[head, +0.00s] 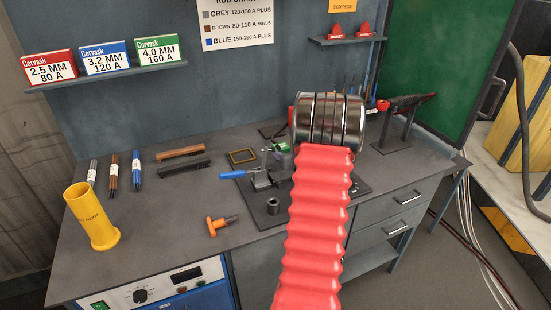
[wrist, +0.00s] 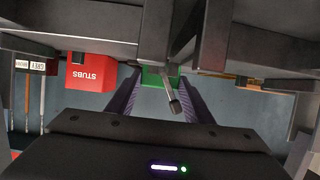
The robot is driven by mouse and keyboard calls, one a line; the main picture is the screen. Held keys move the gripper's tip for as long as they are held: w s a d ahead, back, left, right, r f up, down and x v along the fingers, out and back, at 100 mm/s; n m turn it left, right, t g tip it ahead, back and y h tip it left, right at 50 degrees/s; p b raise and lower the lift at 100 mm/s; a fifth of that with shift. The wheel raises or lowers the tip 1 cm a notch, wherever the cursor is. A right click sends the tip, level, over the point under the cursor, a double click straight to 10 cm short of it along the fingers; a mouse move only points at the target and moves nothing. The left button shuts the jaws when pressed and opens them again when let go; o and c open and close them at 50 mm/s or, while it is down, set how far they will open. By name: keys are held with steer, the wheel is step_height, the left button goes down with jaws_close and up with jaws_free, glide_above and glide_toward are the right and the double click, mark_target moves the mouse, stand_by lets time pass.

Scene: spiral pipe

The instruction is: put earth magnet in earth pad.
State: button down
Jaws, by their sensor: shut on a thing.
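My gripper (wrist: 160,84) shows in the wrist view as two long dark fingers closed on a small green block (wrist: 152,78), which I take as the earth magnet. A grey stem with a dark round end (wrist: 174,106) shows between the fingers; I cannot tell if it belongs to the block. In the head view a green block (head: 281,147) shows left of my wrist, above the bench fixture; my arm hides the fingers there. A yellow-edged square (head: 242,156) lies flat on the bench left of it, probably the earth pad; no label is readable.
A blue-handled tool (head: 238,174) and an orange-handled tool (head: 218,225) lie on the bench. A yellow tube (head: 91,218) stands at the left. Rods (head: 113,173) and brushes (head: 181,152) lie behind. A red STUBS container (wrist: 92,72) is in the wrist view.

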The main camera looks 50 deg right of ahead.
mark_target(276, 164)
steer(key=a, duration=0.1)
steer(key=w+a, duration=0.2)
steer(key=shift+w+a+f, duration=0.1)
steer(key=shift+a+f, duration=0.1)
steer(key=shift+f, duration=0.25)
steer(key=shift+f, duration=0.1)
steer(key=c, duration=0.9)
jaws_free()
steer(key=shift+f, duration=0.1)
steer(key=shift+s+a+r, duration=0.15)
steer(key=shift+s+r, duration=0.1)
steer(key=shift+s, duration=0.05)
steer(key=v, duration=1.1)
steer(key=shift+s, duration=0.15)
